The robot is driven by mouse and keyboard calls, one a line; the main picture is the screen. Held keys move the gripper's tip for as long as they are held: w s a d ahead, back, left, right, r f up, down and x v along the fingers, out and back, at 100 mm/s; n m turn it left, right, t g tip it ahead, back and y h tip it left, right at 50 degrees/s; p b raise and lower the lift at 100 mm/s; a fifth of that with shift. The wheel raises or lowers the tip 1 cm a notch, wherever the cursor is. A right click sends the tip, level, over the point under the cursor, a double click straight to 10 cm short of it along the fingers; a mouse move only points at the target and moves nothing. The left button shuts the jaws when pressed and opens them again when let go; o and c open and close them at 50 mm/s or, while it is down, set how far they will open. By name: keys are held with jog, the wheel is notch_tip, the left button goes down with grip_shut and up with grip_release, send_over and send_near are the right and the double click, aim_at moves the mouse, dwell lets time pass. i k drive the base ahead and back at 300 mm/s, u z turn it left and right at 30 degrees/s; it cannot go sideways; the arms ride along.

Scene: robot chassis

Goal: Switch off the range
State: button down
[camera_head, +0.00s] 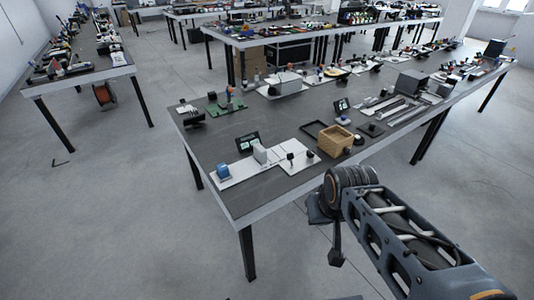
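No range can be made out for certain among the small items in the head view. On the nearest dark-topped table (265,195), a white panel (235,178) carries a blue part (223,171), a pale upright block and a small dark display (247,143). A second white panel (299,158) beside it has small black knobs or posts. My gripper (335,258) hangs at the end of my arm, at the lower right, in front of the table and apart from everything on it. Its fingers are small and dark, so I cannot tell whether they are open.
A wooden box (334,139) stands near the table's front edge. A grey metal box (411,84) and several tools sit farther right. Another table (80,77) stands at the left and more tables stand behind. The floor (110,220) at the left is mostly clear.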

aim_at(289, 156)
jog(key=u, duration=1.75)
jog(key=i, duration=3)
jog(key=z, duration=3.15)
jog(key=i, duration=0.5)
jog(key=u, duration=0.1)
